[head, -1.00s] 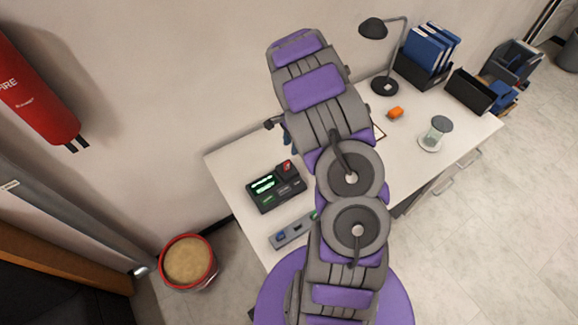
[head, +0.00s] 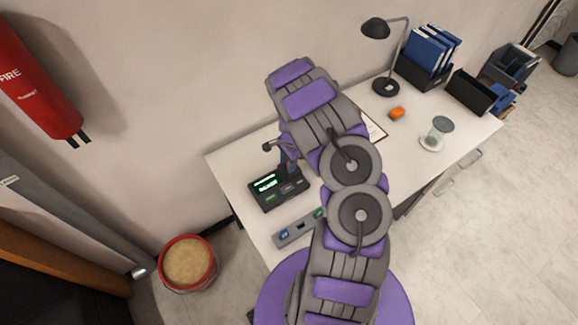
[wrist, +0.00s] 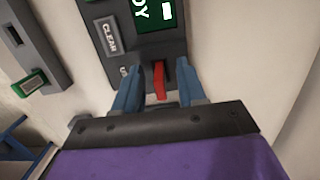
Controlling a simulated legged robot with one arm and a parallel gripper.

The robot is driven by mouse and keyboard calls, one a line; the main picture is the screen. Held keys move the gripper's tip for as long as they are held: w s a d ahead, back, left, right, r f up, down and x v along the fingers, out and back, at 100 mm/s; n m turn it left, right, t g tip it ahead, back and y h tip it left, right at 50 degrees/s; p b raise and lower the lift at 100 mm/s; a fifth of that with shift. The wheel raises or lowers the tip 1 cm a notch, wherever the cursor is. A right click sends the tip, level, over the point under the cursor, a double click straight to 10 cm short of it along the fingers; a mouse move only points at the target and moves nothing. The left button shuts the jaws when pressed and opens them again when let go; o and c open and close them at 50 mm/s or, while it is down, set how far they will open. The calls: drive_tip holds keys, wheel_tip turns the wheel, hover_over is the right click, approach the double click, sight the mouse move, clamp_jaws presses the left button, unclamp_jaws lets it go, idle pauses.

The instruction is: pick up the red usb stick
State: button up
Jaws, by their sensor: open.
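The red usb stick (wrist: 160,79) stands at the edge of a dark device marked "CLEAR" and "READY" in the wrist view. My gripper (wrist: 158,80) is open, with one blue finger on each side of the stick. I cannot tell whether either finger touches it. In the head view the dark device (head: 265,200) with green displays sits on the white desk (head: 235,165). My gripper (head: 290,163) is over its upper right corner there, and the stick is hidden.
A grey strip (head: 300,228) with small coloured parts lies in front of the device, and also shows in the wrist view (wrist: 35,45). The wall is close behind.

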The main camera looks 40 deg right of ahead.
drive_tip(key=shift+s, duration=0.1)
drive_tip(key=shift+c, duration=0.2)
drive_tip(key=shift+d, duration=0.65)
drive_tip(key=c, duration=0.5)
clamp_jaws()
drive_tip(key=shift+a, duration=0.4)
drive_tip(key=shift+d+r, duration=0.1)
drive_tip(key=shift+r, duration=0.25)
wheel_tip(320, 180, up, 3)
drive_tip(key=shift+r+p, duration=0.15)
drive_tip(key=shift+p, duration=0.25)
drive_tip(key=s+a+r+p, duration=0.1)
drive_tip(key=s+a, duration=0.1)
drive_tip(key=s, duration=1.3)
drive_tip(key=shift+s, duration=0.4)
